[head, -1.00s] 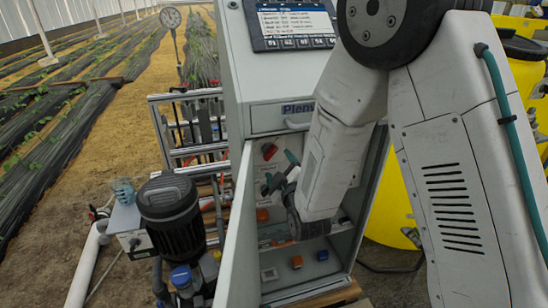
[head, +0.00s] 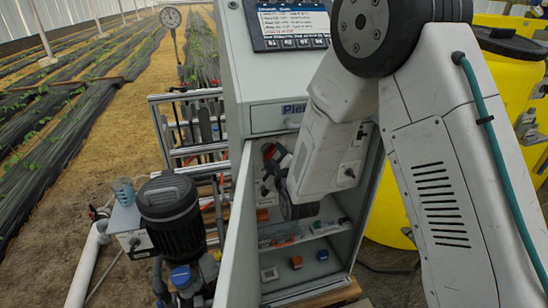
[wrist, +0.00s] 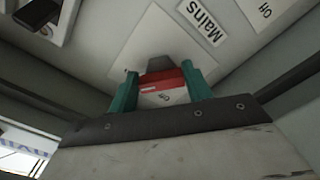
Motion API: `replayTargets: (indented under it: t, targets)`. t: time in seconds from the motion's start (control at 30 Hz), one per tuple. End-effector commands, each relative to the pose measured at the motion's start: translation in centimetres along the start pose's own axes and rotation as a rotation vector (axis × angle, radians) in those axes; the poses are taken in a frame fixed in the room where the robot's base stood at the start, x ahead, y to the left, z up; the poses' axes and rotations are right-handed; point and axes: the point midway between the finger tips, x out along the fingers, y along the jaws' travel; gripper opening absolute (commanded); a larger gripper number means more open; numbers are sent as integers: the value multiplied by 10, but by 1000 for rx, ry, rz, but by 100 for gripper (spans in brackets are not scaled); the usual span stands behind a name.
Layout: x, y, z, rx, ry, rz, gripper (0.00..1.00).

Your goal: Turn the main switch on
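The red main switch handle (wrist: 168,78) sits on a pale square plate (wrist: 135,58) below a "Mains" label (wrist: 201,20) in the wrist view. An "Off" label (wrist: 265,12) is at the upper right, and a small "On" marking (wrist: 165,97) shows between the fingers. My gripper (wrist: 163,86) has its two teal fingers on either side of the red handle, close against it. I cannot tell whether they press on it. In the head view, a bit of red (head: 269,151) shows inside the open cabinet, with my gripper (head: 277,160) mostly hidden there.
The cabinet door (head: 233,225) stands open to the left of my arm. The cabinet floor (head: 310,270) holds small orange, blue and grey parts. A screen (head: 292,22) is above. A dark pump motor (head: 170,205) stands left, and yellow tanks (head: 395,215) stand right.

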Motion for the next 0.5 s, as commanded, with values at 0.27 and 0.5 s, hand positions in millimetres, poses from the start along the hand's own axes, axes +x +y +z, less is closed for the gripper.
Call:
replayTargets:
  t: [0.27,0.5]
  targets:
    - [0,-1,0,128,1,0,27]
    - [0,-1,0,133,1,0,27]
